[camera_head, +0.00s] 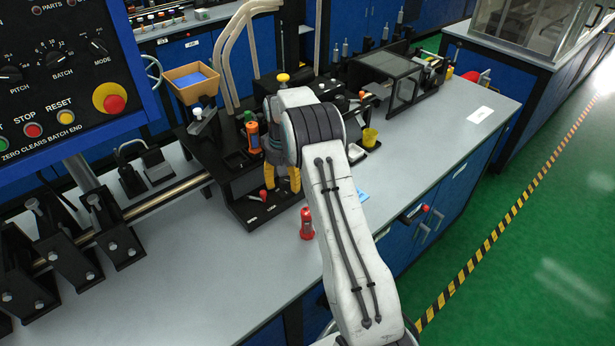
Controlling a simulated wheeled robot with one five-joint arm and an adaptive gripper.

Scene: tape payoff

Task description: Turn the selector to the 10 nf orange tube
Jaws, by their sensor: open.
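My gripper (282,177), with yellow fingers, points down over the front of a black fixture (245,212) on the bench. Its fingers are apart, with no held object visible between them. An orange tube (253,138) stands upright on the fixture, just left of my gripper's wrist. A small red-tipped knob or lever (263,195) sits on the fixture's low front part, just left of the fingers; I cannot tell whether it is the selector. A red tube (306,223) stands on the bench in front of the fixture. My arm hides part of the fixture's right side.
A control panel (70,80) with knobs and buttons fills the upper left. Black clamps (112,230) on a rod stand left. A yellow cup (370,138) and a clear-sided black box (400,85) are right. The bench (190,275) is clear at front.

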